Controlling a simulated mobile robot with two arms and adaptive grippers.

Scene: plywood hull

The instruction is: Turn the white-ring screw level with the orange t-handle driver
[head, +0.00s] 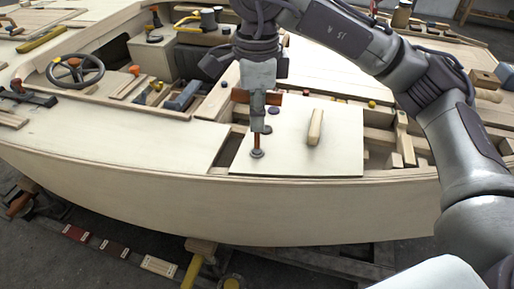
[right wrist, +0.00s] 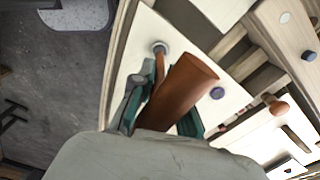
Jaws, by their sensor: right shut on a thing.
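My right gripper (head: 258,122) is shut on the orange t-handle driver (head: 240,95), above a pale plywood panel (head: 340,155). The driver's shaft points down, and its lower end meets a grey-looking round screw (head: 257,154) near the panel's front edge. In the right wrist view, the driver's thick orange handle (right wrist: 180,90) lies between my gripper's fingers (right wrist: 160,115). The shaft runs to a screw with a pale grey ring (right wrist: 160,47). The handle and fingers hide part of the shaft. A dark blue screw (head: 273,110) stands farther back on the panel. My left gripper is out of view.
Open framing with ribs (head: 405,140) is to the right. A steering wheel (head: 75,70), a blue tool (head: 184,96) and other tools lie left. The deck left of the panel is mostly clear.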

